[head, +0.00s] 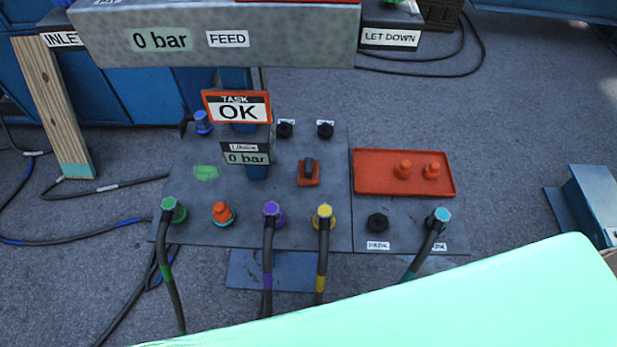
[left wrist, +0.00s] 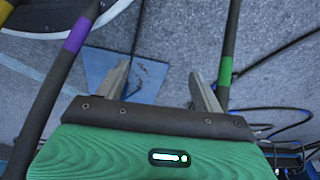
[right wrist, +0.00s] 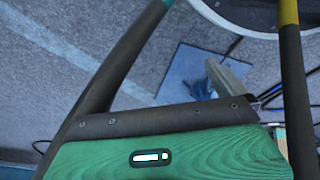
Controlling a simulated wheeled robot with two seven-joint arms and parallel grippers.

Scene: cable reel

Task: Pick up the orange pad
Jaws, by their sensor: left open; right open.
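Two orange things could be the pad, and I cannot tell which. One is a flat orange tray (head: 375,180) with a raised rim on the right of the grey panel, with two orange caps (head: 432,171) on it. The other is a small orange square (head: 307,179) under a black switch left of it. My left gripper (left wrist: 161,80) is open and empty above the floor, with hoses on both sides. My right gripper (right wrist: 222,78) is open; only one finger shows clearly. Neither gripper shows in the head view, and neither wrist view shows these orange things.
A grey panel (head: 285,225) carries several capped connectors. Hoses with green, purple, yellow and teal bands hang from its front edge. An OK sign (head: 238,107) stands on a post behind. A blue plate (left wrist: 128,75) lies below. A mint surface covers the head view's lower right.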

